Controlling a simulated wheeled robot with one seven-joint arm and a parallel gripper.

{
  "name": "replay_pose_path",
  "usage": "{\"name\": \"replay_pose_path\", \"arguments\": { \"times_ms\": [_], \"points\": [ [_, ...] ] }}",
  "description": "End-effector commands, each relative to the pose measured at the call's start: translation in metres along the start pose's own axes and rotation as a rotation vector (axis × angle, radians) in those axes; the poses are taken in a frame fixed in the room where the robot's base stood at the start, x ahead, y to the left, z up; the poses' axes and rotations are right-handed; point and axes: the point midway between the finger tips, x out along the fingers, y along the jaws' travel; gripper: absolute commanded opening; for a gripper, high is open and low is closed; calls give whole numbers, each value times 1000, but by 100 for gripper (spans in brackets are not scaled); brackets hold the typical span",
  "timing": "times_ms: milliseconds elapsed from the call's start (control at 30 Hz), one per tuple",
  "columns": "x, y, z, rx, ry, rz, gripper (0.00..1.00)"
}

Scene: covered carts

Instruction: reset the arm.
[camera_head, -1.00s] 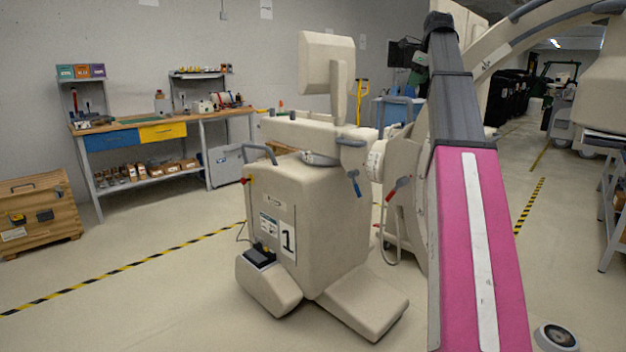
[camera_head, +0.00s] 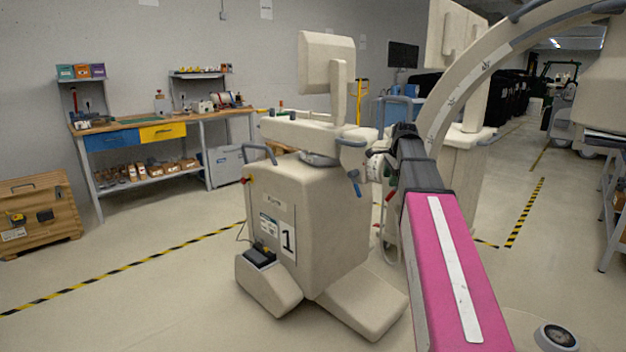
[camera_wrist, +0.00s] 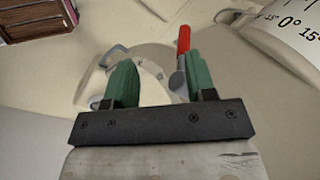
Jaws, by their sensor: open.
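My arm, with a pink link and grey segments, rises from the bottom right in the head view and points away at the beige cart. My gripper (camera_wrist: 158,78) shows in the wrist view with its two green fingers apart. The space between them holds nothing gripped. A red-handled lever (camera_wrist: 183,42) with a grey lower part shows close to the right finger; I cannot tell whether they touch. In the head view the gripper's fingers are hidden or too small to make out.
A beige machine marked 1 (camera_head: 305,215) stands close to the left of my arm. A large curved beige arm (camera_head: 470,85) arches behind. A workbench (camera_head: 150,130) and a wooden crate (camera_head: 35,215) stand at the left. Floor at the front left is clear.

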Motion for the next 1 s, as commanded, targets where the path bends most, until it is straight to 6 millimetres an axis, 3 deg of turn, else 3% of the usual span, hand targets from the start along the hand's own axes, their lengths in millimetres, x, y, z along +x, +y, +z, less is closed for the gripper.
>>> {"name": "replay_pose_path", "arguments": {
  "times_ms": [33,200,500,800,1000],
  "points": [
    [22,17,7,-57,-1,16,51],
    [84,56,23,-259,0,55,51],
    [176,136,52,-623,-15,124,51],
    [248,226,81,-995,-53,194,51],
    [281,284,98,-1230,-89,234,51]
  ]
}}
